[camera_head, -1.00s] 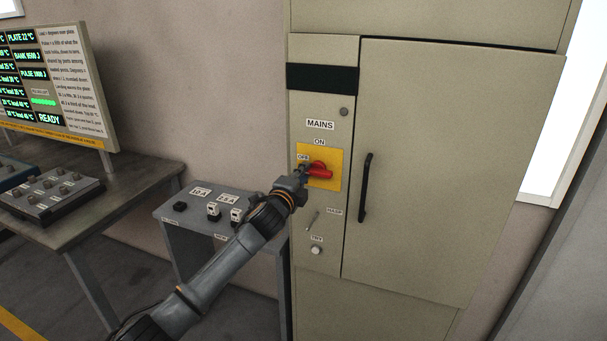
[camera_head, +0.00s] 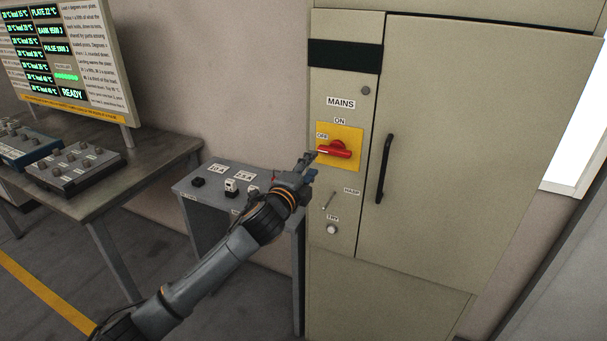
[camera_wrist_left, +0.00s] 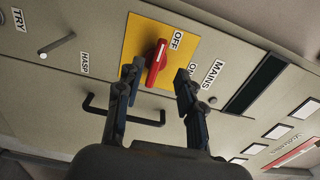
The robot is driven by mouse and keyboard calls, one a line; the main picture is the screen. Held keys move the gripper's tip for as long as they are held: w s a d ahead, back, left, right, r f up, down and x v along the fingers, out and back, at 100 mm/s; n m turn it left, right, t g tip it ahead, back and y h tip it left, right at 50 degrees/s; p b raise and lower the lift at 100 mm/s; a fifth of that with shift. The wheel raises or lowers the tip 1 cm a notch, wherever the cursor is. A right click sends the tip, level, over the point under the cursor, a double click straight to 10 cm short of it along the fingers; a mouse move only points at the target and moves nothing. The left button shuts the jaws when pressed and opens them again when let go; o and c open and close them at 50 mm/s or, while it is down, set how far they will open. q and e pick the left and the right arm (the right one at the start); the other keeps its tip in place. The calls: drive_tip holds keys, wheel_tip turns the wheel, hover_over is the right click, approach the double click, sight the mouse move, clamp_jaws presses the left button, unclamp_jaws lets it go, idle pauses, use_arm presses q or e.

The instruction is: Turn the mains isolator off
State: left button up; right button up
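The mains isolator has a red rotary handle (camera_head: 334,150) on a yellow plate (camera_head: 353,135) on the beige cabinet. The handle lies about horizontal, with its grip end to the left, just below the OFF label (camera_head: 322,136). The ON label (camera_head: 339,120) is above the plate. My left gripper (camera_head: 309,165) is just left of and below the handle, apart from it. In the left wrist view the gripper (camera_wrist_left: 156,74) is open, its two fingers spread with the red handle (camera_wrist_left: 156,62) showing beyond and between them. Nothing is held. My right gripper is not in view.
The cabinet door has a black bar handle (camera_head: 384,168) right of the isolator. A small grey control stand (camera_head: 215,204) is left of the cabinet. A table (camera_head: 150,172) with control boxes stands farther left.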

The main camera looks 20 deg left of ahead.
use_arm(q)
drive_tip(key=s, duration=0.3)
drive_tip(key=shift+s, duration=0.35)
